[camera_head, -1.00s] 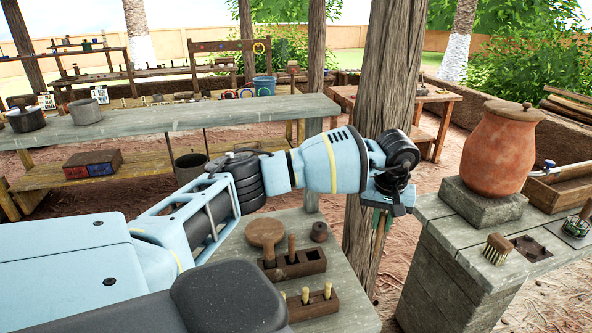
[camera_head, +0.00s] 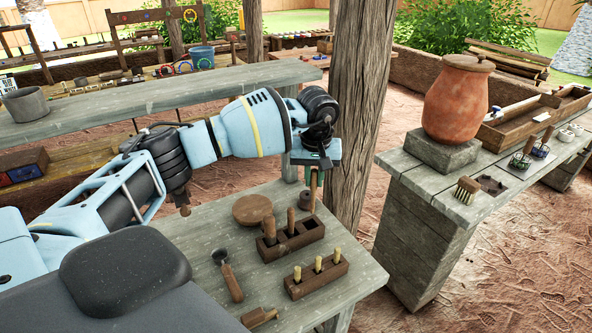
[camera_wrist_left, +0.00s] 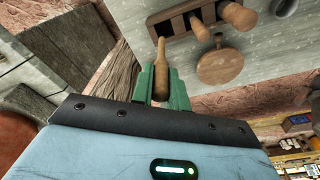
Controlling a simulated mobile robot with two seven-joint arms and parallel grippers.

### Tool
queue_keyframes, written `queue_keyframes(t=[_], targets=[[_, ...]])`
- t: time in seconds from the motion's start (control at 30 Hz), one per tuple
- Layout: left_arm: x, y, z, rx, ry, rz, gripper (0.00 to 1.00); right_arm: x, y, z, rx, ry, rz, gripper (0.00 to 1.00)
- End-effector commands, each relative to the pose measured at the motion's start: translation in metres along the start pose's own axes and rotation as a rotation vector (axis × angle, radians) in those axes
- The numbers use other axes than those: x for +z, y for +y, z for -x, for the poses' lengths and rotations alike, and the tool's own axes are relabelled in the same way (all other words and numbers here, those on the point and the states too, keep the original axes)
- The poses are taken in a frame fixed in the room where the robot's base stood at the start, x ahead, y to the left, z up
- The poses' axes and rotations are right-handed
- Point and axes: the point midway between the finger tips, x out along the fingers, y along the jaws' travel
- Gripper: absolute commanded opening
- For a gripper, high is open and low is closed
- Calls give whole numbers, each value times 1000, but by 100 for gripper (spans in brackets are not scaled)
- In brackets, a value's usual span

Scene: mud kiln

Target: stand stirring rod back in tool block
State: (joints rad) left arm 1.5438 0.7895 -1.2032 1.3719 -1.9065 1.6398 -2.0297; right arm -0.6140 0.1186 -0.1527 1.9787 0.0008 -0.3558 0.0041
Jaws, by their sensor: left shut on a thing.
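My left gripper (camera_head: 314,168) is above the far right part of the near table and points down. It is shut on the stirring rod (camera_head: 313,192), a brown wooden rod that hangs upright below the fingers. The wrist view shows the rod (camera_wrist_left: 161,62) between the green fingers (camera_wrist_left: 162,84). The dark brown tool block (camera_head: 303,238) stands on the table, below and left of the rod. Two wooden handles stand in it, and its right end looks empty. It also shows in the wrist view (camera_wrist_left: 170,28). The rod is apart from the block in the head view. My right gripper is out of view.
A second block (camera_head: 298,290) with three pale handles stands in front. A thick post (camera_head: 356,110) rises behind the table.

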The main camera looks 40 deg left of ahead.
Motion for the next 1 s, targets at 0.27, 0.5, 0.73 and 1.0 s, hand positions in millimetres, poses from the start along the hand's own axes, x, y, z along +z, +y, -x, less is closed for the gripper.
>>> queue_keyframes(t=[0.27, 0.5, 0.73, 1.0], targets=[[1, 2, 1, 1, -1, -4, 0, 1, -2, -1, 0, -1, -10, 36], [0, 3, 10, 2, -1, -6, 0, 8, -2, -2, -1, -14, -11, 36], [-2, 0, 16, 1, -1, -1, 0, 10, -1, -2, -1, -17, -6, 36], [-2, 0, 14, 0, 0, -1, 0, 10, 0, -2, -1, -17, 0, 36]])
